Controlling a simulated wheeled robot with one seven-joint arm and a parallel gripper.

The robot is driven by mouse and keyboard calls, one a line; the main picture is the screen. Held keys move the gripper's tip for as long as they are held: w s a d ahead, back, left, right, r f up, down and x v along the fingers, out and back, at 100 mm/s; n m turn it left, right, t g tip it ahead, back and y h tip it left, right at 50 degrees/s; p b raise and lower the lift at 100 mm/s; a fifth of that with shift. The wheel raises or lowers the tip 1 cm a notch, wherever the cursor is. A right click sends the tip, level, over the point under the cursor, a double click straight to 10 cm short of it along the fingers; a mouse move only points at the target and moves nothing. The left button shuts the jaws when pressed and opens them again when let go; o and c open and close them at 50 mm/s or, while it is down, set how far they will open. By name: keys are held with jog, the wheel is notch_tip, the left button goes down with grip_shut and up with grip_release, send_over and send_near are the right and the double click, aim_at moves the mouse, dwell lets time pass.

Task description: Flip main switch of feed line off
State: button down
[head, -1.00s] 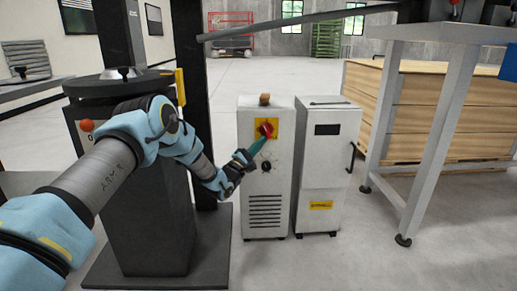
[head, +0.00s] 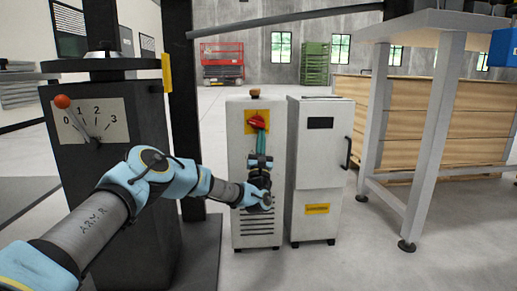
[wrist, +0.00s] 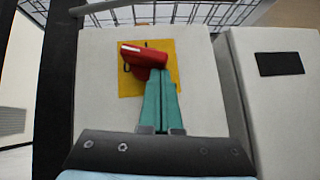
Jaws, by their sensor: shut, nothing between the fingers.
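The main switch is a red rotary knob (head: 257,122) on a yellow plate (head: 249,128), high on the front of a white cabinet (head: 241,165). In the wrist view the red knob (wrist: 143,56) lies tilted across the yellow plate (wrist: 128,84), its pale-marked end toward the upper left. My gripper (head: 260,133) is shut, with its teal fingers pointing up at the knob from below. In the wrist view the fingertips (wrist: 159,72) are at the knob's right lower side. They look touching or nearly touching; I cannot tell which. The plate's markings are partly hidden.
A second white cabinet (head: 317,165) with a black handle stands close on the right. A grey metal table (head: 440,75) and wooden crates (head: 400,120) are farther right. A dark machine column (head: 100,160) with a dial stands left. The floor in front is open.

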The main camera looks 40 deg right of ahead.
jog(key=shift+s+d+r+n+t+y+b, duration=0.1)
jog(key=shift+d+n+t+y+b, duration=0.05)
jog(key=shift+n+t+y+b, duration=0.3)
jog(key=shift+s+d+n+t+y+b, duration=0.15)
jog(key=shift+n+t+b, duration=0.1)
jog(key=shift+n+b, duration=0.25)
jog(key=shift+r, duration=0.1)
jog(key=w+d+f+v, duration=0.1)
jog(key=f+v, duration=0.1)
jog(key=v, duration=1.1)
jog(key=shift+w, duration=0.35)
jog(key=shift+r, duration=0.1)
